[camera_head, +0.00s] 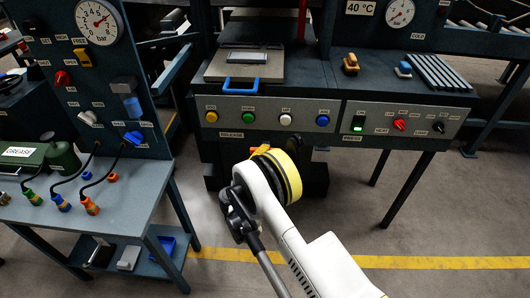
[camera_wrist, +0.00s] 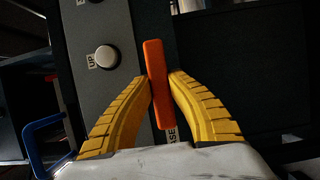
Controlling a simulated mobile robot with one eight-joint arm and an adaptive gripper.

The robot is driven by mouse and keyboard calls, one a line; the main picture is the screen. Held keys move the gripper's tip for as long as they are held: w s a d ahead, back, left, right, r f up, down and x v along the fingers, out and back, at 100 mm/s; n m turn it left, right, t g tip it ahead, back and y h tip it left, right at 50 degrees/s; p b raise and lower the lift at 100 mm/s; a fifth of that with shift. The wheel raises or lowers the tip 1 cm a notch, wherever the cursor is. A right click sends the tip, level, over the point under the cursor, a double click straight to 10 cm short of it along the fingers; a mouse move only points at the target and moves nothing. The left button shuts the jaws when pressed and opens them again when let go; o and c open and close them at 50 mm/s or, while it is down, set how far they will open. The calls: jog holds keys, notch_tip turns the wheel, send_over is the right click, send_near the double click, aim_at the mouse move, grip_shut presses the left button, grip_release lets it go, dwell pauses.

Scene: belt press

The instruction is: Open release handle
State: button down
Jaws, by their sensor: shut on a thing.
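The release handle (camera_wrist: 155,58) is an orange bar in the middle of the wrist view, with a partly hidden label ending in "ASE" beside its lower end. My gripper (camera_wrist: 161,80) has its two yellow fingers closed on the handle from both sides. In the head view my gripper (camera_head: 264,151) is at the front panel of the press, just right of the RELEASE label (camera_head: 231,135).
The front panel (camera_head: 267,105) carries several coloured buttons above the gripper. A white button (camera_wrist: 106,57) marked UP is close to the left finger. A blue U-shaped handle (camera_head: 240,86) sticks out above the panel. A side bench (camera_head: 120,205) with hoses stands at the left.

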jog(key=shift+w, duration=0.1)
jog(key=c, duration=1.2)
grip_release()
jog(key=shift+w+d, duration=0.1)
jog(key=v, duration=0.7)
jog(key=shift+s, duration=0.25)
jog(key=shift+r, duration=0.1)
